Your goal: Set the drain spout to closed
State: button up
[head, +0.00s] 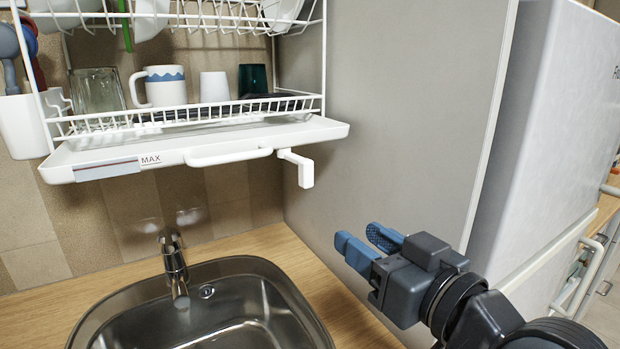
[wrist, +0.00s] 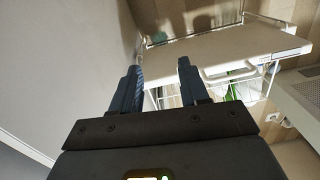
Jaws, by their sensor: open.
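The white drain spout (head: 298,167) sticks out from the front right of the drip tray (head: 225,140) under the dish rack, with its end bent down.
The dish rack (head: 200,115) holds a mug (head: 166,88), glasses and a cup. A steel sink (head: 215,310) with a tap (head: 173,262) is below. A grey panel (head: 395,110) stands to the right of the rack. The air between my gripper and the spout is clear.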

aim_at(310, 169)
jog(key=w+a+r+n+g+y, duration=0.1)
jog(key=w+a+r+n+y, duration=0.15)
jog(key=r, duration=0.45)
jog(key=shift+h, duration=0.35)
jog(key=shift+s+a+p+x, duration=0.15)
jog(key=shift+p+x, duration=0.25)
jog(key=shift+x, duration=0.85)
jog(key=shift+s+a+p+x, duration=0.15)
jog(key=shift+p+x, duration=0.2)
jog(key=shift+x, duration=0.85)
jog(key=shift+s+a+p+x, duration=0.15)
jog(key=shift+p+x, duration=0.25)
jog(key=shift+x, duration=0.85)
jog(key=shift+c, duration=0.4)
grip_shut()
